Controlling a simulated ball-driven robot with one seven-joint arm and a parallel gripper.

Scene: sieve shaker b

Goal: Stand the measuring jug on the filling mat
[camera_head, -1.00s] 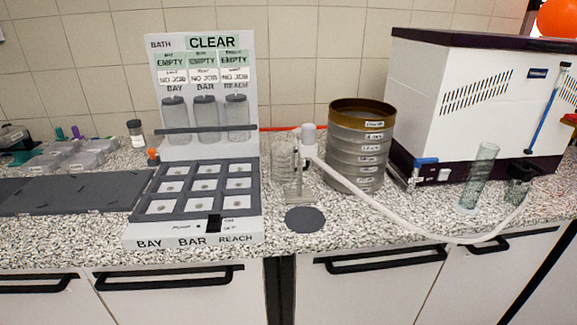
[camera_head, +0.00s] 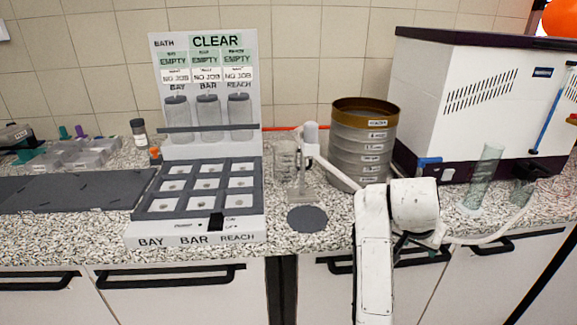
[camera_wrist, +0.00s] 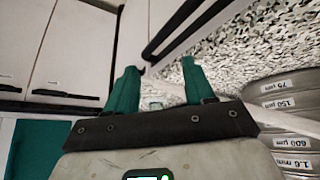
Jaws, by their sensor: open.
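A clear vessel (camera_head: 284,158), which looks like the measuring jug, stands upright behind the round dark grey filling mat (camera_head: 307,219), close to a white-headed spout on a stand. Its handle is not clear. The mat is bare and lies flat near the counter's front edge. My white arm reaches up in front of the counter, right of the mat. My gripper is mostly hidden behind it in the head view. In the wrist view my gripper (camera_wrist: 159,66) has its two teal fingers apart, with no jug between them, and points towards the counter front.
A sieve stack (camera_head: 362,145) stands behind right of the mat. A white hose (camera_head: 335,176) runs from the spout to the right. A tall glass cylinder (camera_head: 484,178) and a white machine (camera_head: 480,105) are at right. A tray rack (camera_head: 200,190) is left.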

